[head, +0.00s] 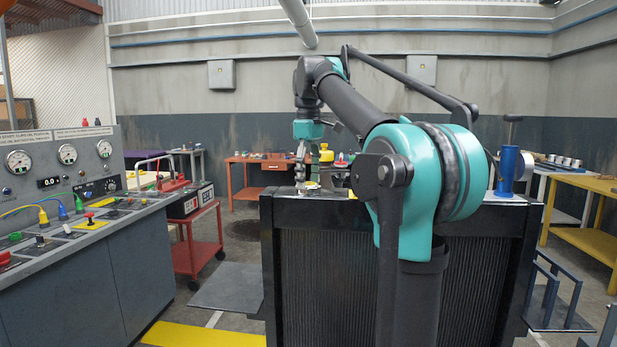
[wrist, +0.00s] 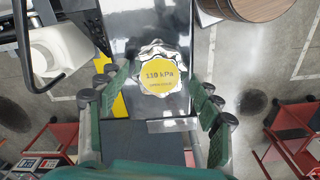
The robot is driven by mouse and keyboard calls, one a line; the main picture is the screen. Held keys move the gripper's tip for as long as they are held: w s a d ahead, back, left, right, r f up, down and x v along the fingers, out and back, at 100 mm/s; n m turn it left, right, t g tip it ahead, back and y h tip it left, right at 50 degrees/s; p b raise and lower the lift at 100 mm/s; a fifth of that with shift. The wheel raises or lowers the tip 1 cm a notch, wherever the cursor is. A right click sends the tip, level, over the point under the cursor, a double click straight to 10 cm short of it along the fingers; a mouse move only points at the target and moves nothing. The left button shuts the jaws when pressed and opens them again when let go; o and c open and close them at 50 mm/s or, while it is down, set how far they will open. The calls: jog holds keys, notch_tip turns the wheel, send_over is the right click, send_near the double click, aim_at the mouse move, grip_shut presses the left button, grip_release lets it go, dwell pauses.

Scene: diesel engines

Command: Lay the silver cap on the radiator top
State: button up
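The silver cap (wrist: 160,75) has a scalloped rim and a yellow disc reading 110 kPa. In the wrist view it sits face up over the dark, glossy radiator top (wrist: 140,22). In the head view the cap (head: 312,186) is small, low at my gripper's tip, by the left end of the radiator top (head: 450,205). My gripper (wrist: 160,80) is open, with one green finger on each side of the cap and a narrow gap showing at each side. In the head view my gripper (head: 303,178) points down; its fingertips are too small to make out.
A white container (wrist: 62,48) stands left of the cap in the wrist view, and a round brown object (wrist: 245,8) at upper right. A blue cylinder (head: 509,170) stands at the radiator's right end. A control console (head: 80,220) and red cart (head: 197,235) are on the left.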

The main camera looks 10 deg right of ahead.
aim_at(308, 184)
jog(key=shift+o, duration=1)
jog(key=shift+r, duration=0.1)
notch_tip(308, 184, up, 12)
